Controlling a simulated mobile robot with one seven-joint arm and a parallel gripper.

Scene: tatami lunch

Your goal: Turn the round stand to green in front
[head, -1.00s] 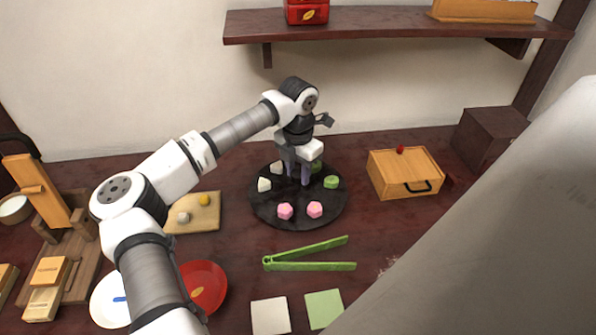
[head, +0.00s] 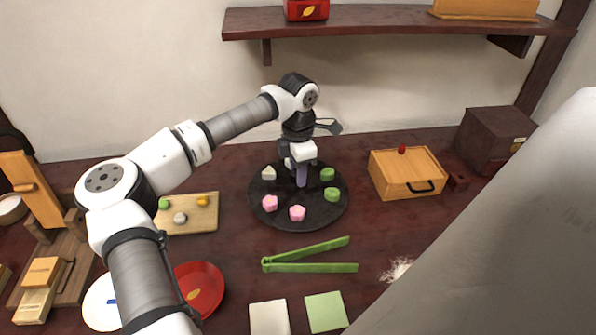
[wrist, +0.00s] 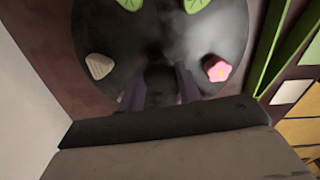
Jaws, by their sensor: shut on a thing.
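The round stand (head: 320,216) is a dark disc on the table, with sweets near its rim. Two pink sweets (head: 297,213) are at its front and front left. Two green sweets (head: 331,194) are on its right side, and a white sweet (head: 268,173) is at the back left. My gripper (head: 300,183) reaches down over the middle of the stand. In the wrist view its fingers (wrist: 160,85) are shut about a dark knob at the stand's centre, partly hidden.
Green tongs (head: 310,266) lie in front of the stand. A wooden box (head: 400,186) is to the right. A wooden board (head: 207,222) with small sweets and a red plate (head: 213,287) are to the left. A shelf (head: 400,25) hangs above.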

